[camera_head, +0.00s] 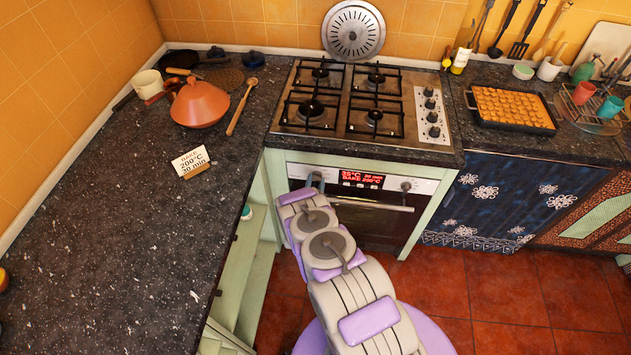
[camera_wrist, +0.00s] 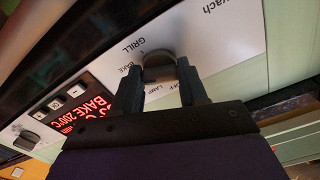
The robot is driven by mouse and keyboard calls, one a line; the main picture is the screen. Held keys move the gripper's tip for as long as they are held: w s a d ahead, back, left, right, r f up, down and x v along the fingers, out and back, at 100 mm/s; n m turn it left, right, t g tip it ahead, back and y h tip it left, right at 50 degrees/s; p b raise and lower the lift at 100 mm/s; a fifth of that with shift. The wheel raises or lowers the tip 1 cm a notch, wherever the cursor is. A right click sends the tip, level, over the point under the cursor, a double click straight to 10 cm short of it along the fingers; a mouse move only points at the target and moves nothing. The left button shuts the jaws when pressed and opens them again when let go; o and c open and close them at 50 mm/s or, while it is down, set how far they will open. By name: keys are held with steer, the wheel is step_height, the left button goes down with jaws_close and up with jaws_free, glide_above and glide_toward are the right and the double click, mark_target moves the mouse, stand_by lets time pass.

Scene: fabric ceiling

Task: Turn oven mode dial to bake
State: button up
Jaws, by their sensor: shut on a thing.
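The oven (camera_head: 372,222) stands under the hob with its door closed. Its mode dial (camera_wrist: 158,66) is a dark round knob on the white panel. Printed labels around it read GRILL, BAKE, LAMP and OFF. My gripper (camera_wrist: 160,82) has one finger on each side of the dial and is shut on it. The fingers hide part of the dial, and I cannot tell where its pointer stands. In the head view my gripper (camera_head: 314,183) is at the left end of the oven panel and mostly covers the dial. The red display (camera_head: 362,179) shows BAKE 200°C and 20 min.
A second oven knob (camera_head: 405,186) is right of the display. The oven door handle (camera_head: 370,205) runs below the panel. A gas hob (camera_head: 345,100) is above. A card (camera_head: 190,161) reading 200°C, 20 min stands on the left counter, near an orange tagine (camera_head: 199,103).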

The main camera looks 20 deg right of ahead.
steer(key=shift+s+f+m+p, duration=0.15)
steer(key=shift+m+p, duration=0.2)
steer(key=shift+m, duration=0.45)
steer(key=o, duration=1.1)
steer(key=shift+c, duration=0.2)
steer(key=v, duration=1.7)
steer(key=shift+a, duration=0.25)
steer(key=shift+p, duration=0.3)
